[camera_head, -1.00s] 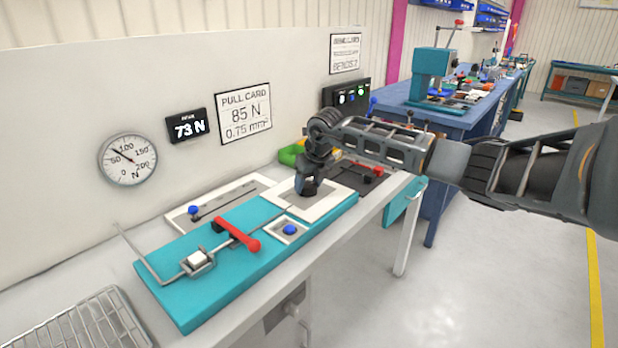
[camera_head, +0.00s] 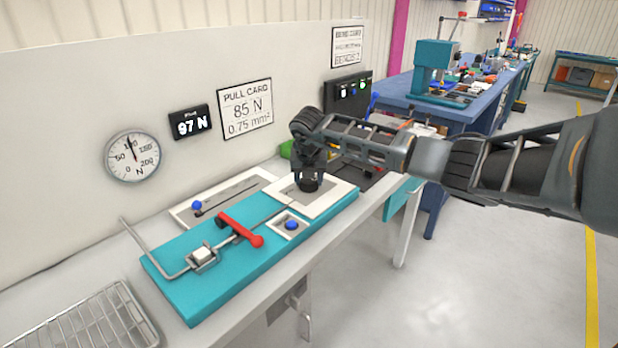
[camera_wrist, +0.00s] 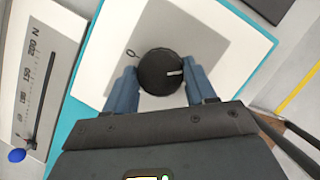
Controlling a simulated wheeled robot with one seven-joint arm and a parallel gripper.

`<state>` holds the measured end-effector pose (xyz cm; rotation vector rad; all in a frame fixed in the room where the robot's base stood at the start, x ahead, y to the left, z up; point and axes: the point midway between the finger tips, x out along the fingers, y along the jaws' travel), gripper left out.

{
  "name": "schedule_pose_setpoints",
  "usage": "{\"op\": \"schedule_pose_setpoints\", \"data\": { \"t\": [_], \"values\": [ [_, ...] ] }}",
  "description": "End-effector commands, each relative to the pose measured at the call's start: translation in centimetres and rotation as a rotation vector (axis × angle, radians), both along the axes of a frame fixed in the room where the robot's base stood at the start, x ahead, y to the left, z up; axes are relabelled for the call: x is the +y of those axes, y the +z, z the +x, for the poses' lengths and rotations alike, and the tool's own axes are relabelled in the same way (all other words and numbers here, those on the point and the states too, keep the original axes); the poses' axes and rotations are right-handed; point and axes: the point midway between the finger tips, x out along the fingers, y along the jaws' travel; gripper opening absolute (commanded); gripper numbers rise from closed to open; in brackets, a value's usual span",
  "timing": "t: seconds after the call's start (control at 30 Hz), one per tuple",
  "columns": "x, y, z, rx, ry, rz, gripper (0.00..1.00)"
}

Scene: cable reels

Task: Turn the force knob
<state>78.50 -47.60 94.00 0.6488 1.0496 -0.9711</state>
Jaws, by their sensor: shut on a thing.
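The force knob is a round black knob (camera_wrist: 160,72) with a white pointer line, on a grey and white plate (camera_wrist: 215,30) at the right end of the teal fixture (camera_head: 205,300). My gripper (camera_wrist: 161,88) is shut on the knob, one blue-grey finger on each side, in the wrist view. In the head view my gripper (camera_head: 309,180) stands over the plate and mostly hides the knob. The display (camera_head: 190,122) reads 97 N. The round dial gauge (camera_head: 132,156) has its needle near 100. The pull card (camera_head: 245,108) says 85 N, 0.75 mm².
A red-handled lever (camera_head: 240,230), a small clamp (camera_head: 202,256) and a blue button (camera_head: 291,225) sit on the fixture. A slider scale with a blue knob (camera_head: 197,205) lies behind. A wire basket (camera_head: 90,325) stands at the front left. Floor at right is clear.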

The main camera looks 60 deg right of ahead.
Motion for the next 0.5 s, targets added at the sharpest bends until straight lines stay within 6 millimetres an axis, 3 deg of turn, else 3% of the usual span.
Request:
{"op": "schedule_pose_setpoints", "data": {
  "t": [0.37, 0.4, 0.5],
  "values": [
    [-0.02, 0.01, 0.01, 0.000, -0.002, -0.001, 0.25],
    [-0.02, 0.01, 0.01, 0.000, -0.002, -0.001, 0.59],
    [-0.02, 0.01, 0.01, 0.000, -0.002, 0.000, 0.69]
  ]
}}
